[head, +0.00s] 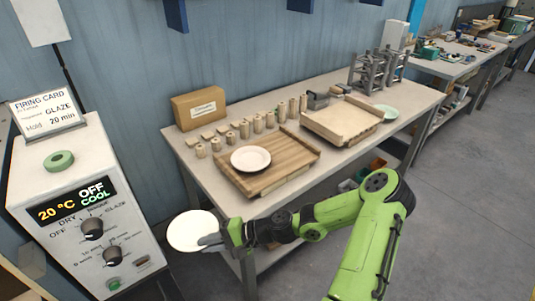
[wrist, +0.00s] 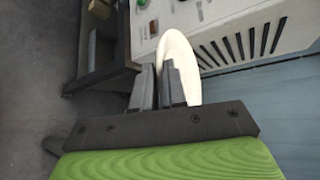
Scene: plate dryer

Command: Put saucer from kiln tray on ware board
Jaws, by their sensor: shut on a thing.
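My gripper (head: 211,239) is shut on the rim of a white saucer (head: 188,231). It holds the saucer in the air between the kiln and the table, in front of the table's left end. In the wrist view the saucer (wrist: 180,60) shows nearly edge-on, gripped between the two dark fingers (wrist: 162,88). Another white saucer (head: 250,159) lies on a brown slatted wooden board (head: 290,158) on the table. I cannot tell for certain that this is the ware board. The kiln tray is not clearly seen.
The kiln's control panel (head: 95,235) stands close on the left. The floor at right is clear.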

